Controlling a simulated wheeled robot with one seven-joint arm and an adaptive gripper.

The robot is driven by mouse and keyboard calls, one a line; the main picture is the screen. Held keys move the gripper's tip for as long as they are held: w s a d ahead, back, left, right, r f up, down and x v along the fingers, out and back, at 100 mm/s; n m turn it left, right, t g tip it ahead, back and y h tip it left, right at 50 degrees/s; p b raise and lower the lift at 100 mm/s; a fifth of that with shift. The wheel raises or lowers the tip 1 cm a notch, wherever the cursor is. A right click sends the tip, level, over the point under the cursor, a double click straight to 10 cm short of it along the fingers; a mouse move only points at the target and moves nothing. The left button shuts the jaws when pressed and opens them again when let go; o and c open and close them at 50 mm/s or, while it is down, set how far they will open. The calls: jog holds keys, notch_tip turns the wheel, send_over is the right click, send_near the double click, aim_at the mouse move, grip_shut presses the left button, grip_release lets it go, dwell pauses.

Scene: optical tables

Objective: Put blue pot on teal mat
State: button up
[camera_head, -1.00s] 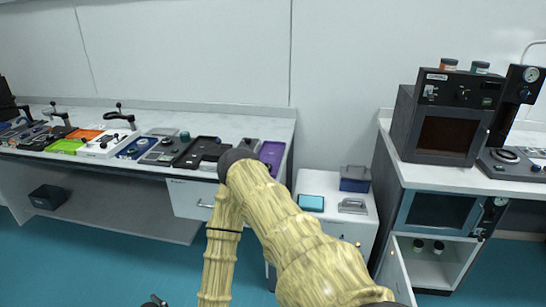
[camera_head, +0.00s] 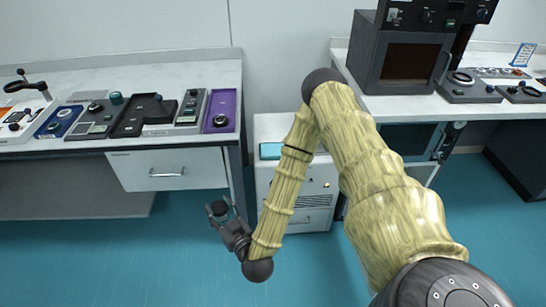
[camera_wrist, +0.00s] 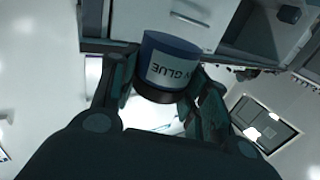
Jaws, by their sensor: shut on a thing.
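The blue pot (camera_wrist: 170,62), a short cylinder with a pale label reading "GLUE", is between the two fingers of my gripper (camera_wrist: 160,98) in the wrist view. The fingers are shut on it. In the head view my gripper (camera_head: 222,214) hangs over the floor in front of the left bench, with the pot, looking dark, at its end. The teal mat (camera_head: 270,151) lies on top of the low white cabinet, to the right of and beyond my gripper. My arm hides the right part of the cabinet top.
The white cabinet (camera_head: 263,130) stands between the left bench (camera_head: 180,78) and the right bench. A purple tray (camera_head: 220,111) and several dark trays lie on the left bench. A dark oven (camera_head: 412,55) stands on the right bench. The floor (camera_head: 120,260) is clear.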

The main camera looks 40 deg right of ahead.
jog(key=w+d+m+g+h+b, duration=0.1)
jog(key=w+d+m+h+b, duration=0.3)
jog(key=d, duration=0.6)
jog(key=d+g+h+b, duration=0.15)
jog(key=d+b, duration=0.35)
jog(key=d, duration=0.6)
jog(key=w+d+m+h+b, duration=0.25)
jog(key=d+b, duration=0.25)
jog(key=d, duration=0.5)
jog(key=shift+h, duration=0.6)
jog(key=w, duration=0.5)
jog(key=w+f+b, duration=0.1)
jog(key=w, duration=0.8)
jog(key=shift+w+f, duration=0.4)
jog(key=shift+f+b, duration=0.6)
jog(key=shift+f, duration=1.1)
jog(key=shift+f, duration=0.15)
jog(key=o, duration=1)
